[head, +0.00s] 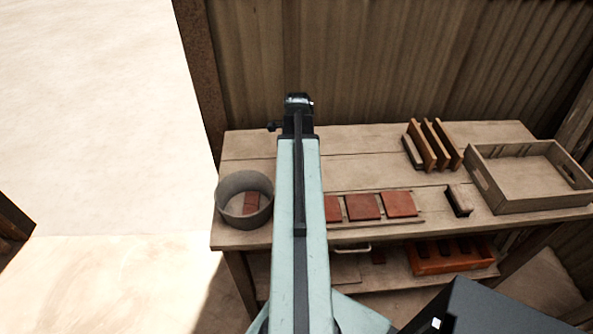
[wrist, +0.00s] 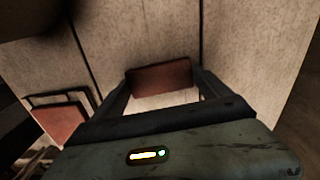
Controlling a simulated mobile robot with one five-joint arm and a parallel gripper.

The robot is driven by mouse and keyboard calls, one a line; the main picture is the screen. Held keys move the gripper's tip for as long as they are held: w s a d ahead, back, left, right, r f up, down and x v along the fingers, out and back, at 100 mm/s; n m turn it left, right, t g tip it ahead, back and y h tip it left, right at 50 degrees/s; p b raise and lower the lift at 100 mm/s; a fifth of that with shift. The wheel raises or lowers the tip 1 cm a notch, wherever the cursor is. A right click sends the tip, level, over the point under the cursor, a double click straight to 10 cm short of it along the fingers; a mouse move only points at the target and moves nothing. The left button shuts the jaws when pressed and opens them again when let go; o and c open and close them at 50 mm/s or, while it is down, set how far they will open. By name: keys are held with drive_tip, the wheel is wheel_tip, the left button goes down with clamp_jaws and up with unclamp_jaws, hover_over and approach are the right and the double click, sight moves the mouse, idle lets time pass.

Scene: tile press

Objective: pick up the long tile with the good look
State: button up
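In the wrist view a red-brown tile (wrist: 158,77) fills the gap between my fingertips. My gripper (wrist: 161,72) appears shut on it, with no gap visible at either end. Pale wood planks show beyond the tile. Another reddish tile (wrist: 58,122) lies at the left beside dark edges. In the head view several red tiles, such as this one (head: 399,204), lie in a row between thin rails, partly hidden behind my arm. My gripper and the tile in it are hidden there. I cannot tell tile quality from these frames.
A grey round bin (head: 245,183) with a reddish piece inside stands at the table's left. A small dark-and-tan block (head: 458,200) lies between. An orange-red crate (head: 450,262) sits on the lower shelf.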

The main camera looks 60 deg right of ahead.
drive_tip(key=c, duration=0.8)
wheel_tip(320, 180, up, 10)
drive_tip(key=p, duration=1)
